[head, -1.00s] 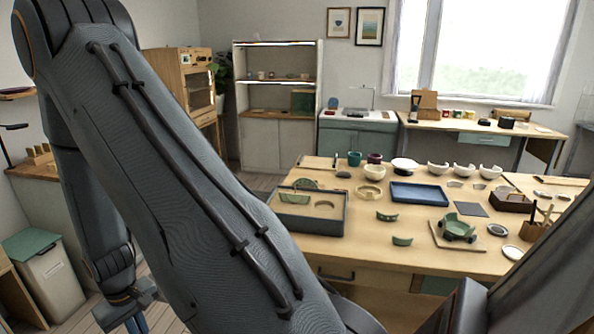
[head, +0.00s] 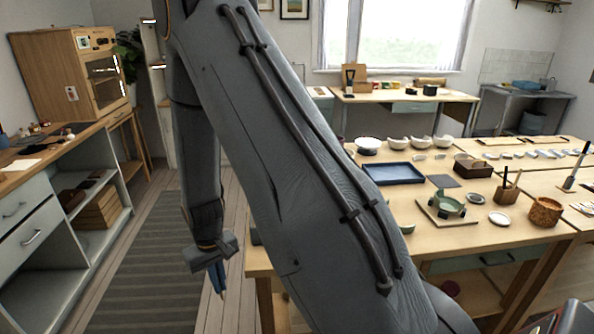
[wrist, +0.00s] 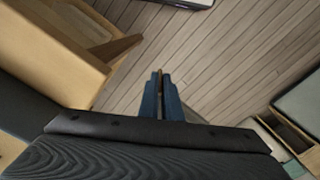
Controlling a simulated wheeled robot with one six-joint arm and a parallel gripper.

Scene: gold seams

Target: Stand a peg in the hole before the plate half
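My gripper (head: 217,278) hangs low over the floor, left of the worktable and well apart from it. In the wrist view its blue fingers (wrist: 161,95) are close together, with a slim brown strip between them that looks like a peg (wrist: 160,76). A green broken dish piece (head: 448,204), which may be the plate half, sits in a dark holder on a tan board (head: 432,214) on the worktable. The hole is too small to make out. My arm hides the left part of the table.
The worktable (head: 540,232) also carries a blue tray (head: 394,174), white bowls (head: 395,145), a wooden tool holder (head: 507,194) and a cork pot (head: 545,211). A counter with shelves (head: 62,215) stands at the left. The floor between, with a striped rug (head: 150,260), is clear.

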